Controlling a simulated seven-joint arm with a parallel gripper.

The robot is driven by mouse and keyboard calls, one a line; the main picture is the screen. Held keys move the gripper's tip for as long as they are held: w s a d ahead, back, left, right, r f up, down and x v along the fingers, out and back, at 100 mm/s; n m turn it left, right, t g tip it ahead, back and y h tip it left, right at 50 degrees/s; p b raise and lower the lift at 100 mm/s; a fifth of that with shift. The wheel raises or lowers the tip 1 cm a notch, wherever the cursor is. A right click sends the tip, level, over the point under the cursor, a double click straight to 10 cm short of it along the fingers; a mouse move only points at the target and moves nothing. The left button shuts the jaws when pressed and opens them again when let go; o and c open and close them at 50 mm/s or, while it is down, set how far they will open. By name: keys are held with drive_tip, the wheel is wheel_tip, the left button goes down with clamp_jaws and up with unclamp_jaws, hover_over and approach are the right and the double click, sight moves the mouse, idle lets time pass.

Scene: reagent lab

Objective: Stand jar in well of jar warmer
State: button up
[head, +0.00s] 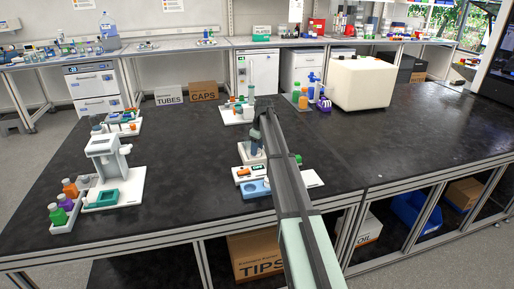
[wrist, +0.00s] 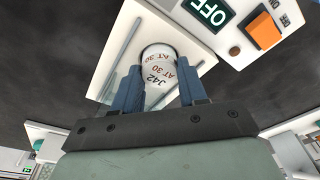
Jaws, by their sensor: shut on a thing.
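The jar (wrist: 160,62) shows in the wrist view as a pale round shape with dark red print reading "J42 AT 30". My gripper (wrist: 160,84) is shut on it, one blue finger on each side. The jar warmer (wrist: 180,22) is the white block behind it, with a green OFF display and an orange switch. In the head view the jar warmer (head: 251,158) stands mid-table, with my gripper (head: 256,140) over its back part.
A blue round-holed tray (head: 256,189) lies in front of the warmer. A white stand (head: 104,152) and a rack of coloured bottles (head: 64,207) are at left. Another rack (head: 240,108) stands behind my gripper. A large white box (head: 362,83) is back right. The right tabletop is clear.

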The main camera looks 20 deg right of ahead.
drive_tip(key=o, duration=1.5)
drive_tip(key=shift+c, duration=0.2)
drive_tip(key=shift+r, duration=0.15)
drive_tip(key=shift+w+r, duration=0.2)
drive_tip(key=shift+r, duration=1.25)
drive_tip(key=shift+s+r, duration=0.2)
drive_tip(key=shift+r, duration=1.75)
